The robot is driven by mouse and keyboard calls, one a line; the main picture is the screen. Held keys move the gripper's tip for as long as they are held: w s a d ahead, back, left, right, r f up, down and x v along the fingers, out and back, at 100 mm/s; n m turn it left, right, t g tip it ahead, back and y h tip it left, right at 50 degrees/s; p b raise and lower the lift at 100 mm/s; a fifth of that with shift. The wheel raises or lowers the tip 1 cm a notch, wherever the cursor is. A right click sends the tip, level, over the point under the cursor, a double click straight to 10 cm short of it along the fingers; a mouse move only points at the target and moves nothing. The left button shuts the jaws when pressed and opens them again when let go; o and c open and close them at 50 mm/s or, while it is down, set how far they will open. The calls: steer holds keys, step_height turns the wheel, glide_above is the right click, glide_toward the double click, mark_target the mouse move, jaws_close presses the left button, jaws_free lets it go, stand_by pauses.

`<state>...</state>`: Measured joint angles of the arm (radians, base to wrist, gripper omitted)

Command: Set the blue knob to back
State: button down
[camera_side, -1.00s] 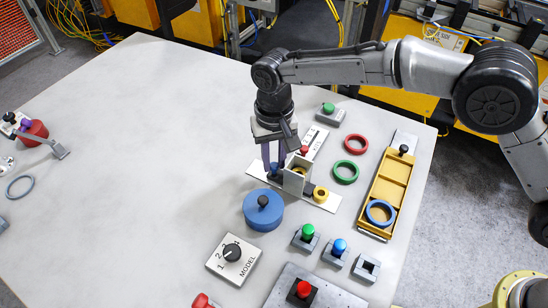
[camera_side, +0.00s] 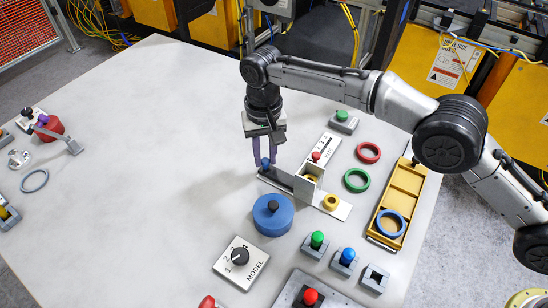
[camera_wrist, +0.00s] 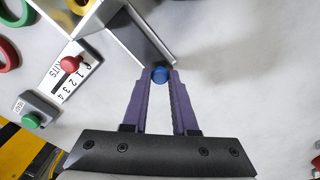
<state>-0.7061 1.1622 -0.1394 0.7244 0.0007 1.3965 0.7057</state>
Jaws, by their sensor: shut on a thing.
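The blue knob (camera_side: 265,161) is a small blue ball at the left end of a grey bar (camera_side: 279,180), which reaches left from an upright metal block (camera_side: 309,184). In the wrist view the blue knob (camera_wrist: 160,75) sits between the purple fingertips, at the end of the metal channel. My gripper (camera_side: 264,163) points down with its two purple fingers shut on the knob. The fingers hide part of the knob in the side view. My gripper also shows in the wrist view (camera_wrist: 160,79).
A yellow ring (camera_side: 330,202) lies on the plate right of the block. A red-knobbed numbered panel (camera_side: 327,146) stands behind it. A blue drum (camera_side: 272,215) with a dark knob is in front.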

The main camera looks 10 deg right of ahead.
steer(key=shift+w+a+r, duration=0.15)
steer(key=shift+w+a, duration=0.2)
steer(key=shift+w, duration=0.05)
steer(key=c, duration=1)
jaws_free()
steer(key=shift+w+r, duration=0.1)
steer(key=shift+r, duration=1.35)
steer(key=shift+s+d+r, duration=0.3)
steer(key=shift+s+r, duration=0.2)
steer(key=shift+r, duration=0.35)
step_height(320, 180, up, 4)
glide_above(279, 176)
steer(key=s+d+r, duration=0.1)
steer(key=s+d, duration=0.1)
steer(key=s+d+r, duration=0.3)
steer(key=s, duration=0.2)
steer(key=shift+d+r, duration=0.2)
steer(key=shift+d, duration=0.2)
